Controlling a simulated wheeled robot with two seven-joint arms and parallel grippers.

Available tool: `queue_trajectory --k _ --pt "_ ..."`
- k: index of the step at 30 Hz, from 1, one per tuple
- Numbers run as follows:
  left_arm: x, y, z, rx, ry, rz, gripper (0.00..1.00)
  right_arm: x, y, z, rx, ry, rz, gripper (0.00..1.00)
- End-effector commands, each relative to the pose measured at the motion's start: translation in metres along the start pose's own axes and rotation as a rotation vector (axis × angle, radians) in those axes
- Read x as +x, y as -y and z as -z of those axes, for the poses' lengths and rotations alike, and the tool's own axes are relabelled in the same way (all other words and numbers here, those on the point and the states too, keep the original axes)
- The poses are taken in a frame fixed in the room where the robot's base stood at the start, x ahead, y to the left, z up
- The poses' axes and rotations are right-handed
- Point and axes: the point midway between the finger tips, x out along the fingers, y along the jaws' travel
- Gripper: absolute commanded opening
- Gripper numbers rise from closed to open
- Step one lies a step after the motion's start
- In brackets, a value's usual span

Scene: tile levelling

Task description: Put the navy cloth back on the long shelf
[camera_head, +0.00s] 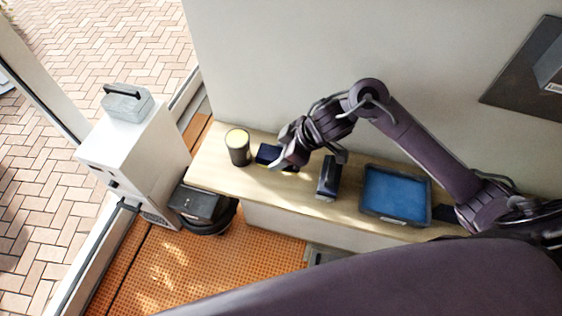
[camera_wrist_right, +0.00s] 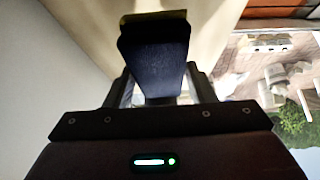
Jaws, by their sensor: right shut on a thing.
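The navy cloth (camera_head: 267,153) is a small dark blue folded piece over the left part of the long shelf (camera_head: 213,165). My right gripper (camera_head: 284,161) is shut on it from the right. In the right wrist view the cloth (camera_wrist_right: 155,55) is a dark slab between the two fingers (camera_wrist_right: 160,88), with a yellowish strip at its far end. The cloth looks on or just above the wooden top; I cannot tell whether it touches. My left gripper is not in view.
A dark cup (camera_head: 238,150) with a yellow top stands just left of the cloth. A dark block-like item (camera_head: 328,180) and a blue tray (camera_head: 397,193) stand to the right. A white cabinet (camera_head: 135,155) and a black bin (camera_head: 203,207) are at the left.

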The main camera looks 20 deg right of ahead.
Motion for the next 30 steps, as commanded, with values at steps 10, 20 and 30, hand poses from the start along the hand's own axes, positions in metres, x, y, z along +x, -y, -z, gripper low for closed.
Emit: queue_trajectory --k 10,20,30 --pt "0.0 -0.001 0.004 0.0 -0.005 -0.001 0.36 0.035 0.0 -0.023 0.002 0.001 0.0 0.32" --pt "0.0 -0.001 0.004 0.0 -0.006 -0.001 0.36 0.035 0.001 -0.023 0.001 0.002 0.001 0.68" --pt "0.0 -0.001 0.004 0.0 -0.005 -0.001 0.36 0.033 0.0 -0.022 0.0 0.0 -0.001 0.71"
